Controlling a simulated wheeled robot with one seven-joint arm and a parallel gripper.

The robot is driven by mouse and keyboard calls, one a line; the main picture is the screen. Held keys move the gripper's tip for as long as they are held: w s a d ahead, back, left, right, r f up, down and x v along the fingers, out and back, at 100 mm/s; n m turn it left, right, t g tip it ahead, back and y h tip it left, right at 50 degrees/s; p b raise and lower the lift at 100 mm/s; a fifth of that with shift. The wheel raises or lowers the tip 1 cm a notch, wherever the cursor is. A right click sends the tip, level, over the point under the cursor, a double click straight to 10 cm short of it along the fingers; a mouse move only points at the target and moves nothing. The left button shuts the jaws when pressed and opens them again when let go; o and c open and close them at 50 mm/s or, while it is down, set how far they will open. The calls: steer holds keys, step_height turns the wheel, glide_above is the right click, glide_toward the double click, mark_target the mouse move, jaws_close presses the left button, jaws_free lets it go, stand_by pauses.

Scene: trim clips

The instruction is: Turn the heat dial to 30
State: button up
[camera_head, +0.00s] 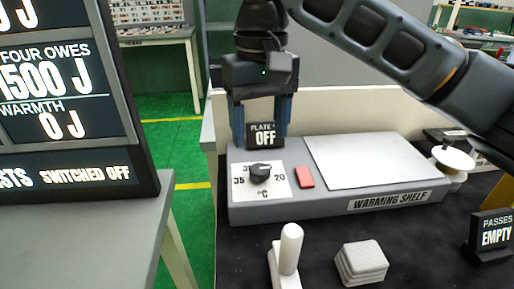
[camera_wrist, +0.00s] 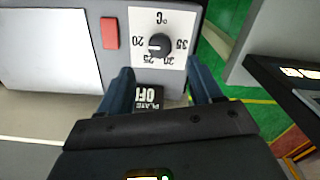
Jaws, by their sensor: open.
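The heat dial (camera_head: 261,173) is a round black knob on a white scale plate on the warming shelf (camera_head: 330,212). In the wrist view the dial (camera_wrist: 159,46) shows upside down, with a pale pointer line toward 20. The marks run 20, 25, 30, 35; in the head view the knob and sign partly hide the middle ones. My gripper (camera_head: 261,142) is above and behind the dial, pointing down, with its fingers apart and nothing between them at the knob. In the wrist view its fingertips (camera_wrist: 158,75) are short of the dial.
A sign reading PLATE OFF (camera_head: 264,137) stands behind the dial, close to my fingers. A red button (camera_head: 305,177) is beside the scale. A white stamp-like handle (camera_head: 287,255) and stacked white squares (camera_head: 363,262) lie in front. A PASSES EMPTY sign (camera_head: 493,238) is at right.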

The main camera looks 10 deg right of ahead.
mark_target(260, 169)
step_height(260, 169, down, 8)
steer(key=shift+r+b, duration=0.15)
steer(key=shift+b, duration=0.45)
steer(key=c, duration=1.1)
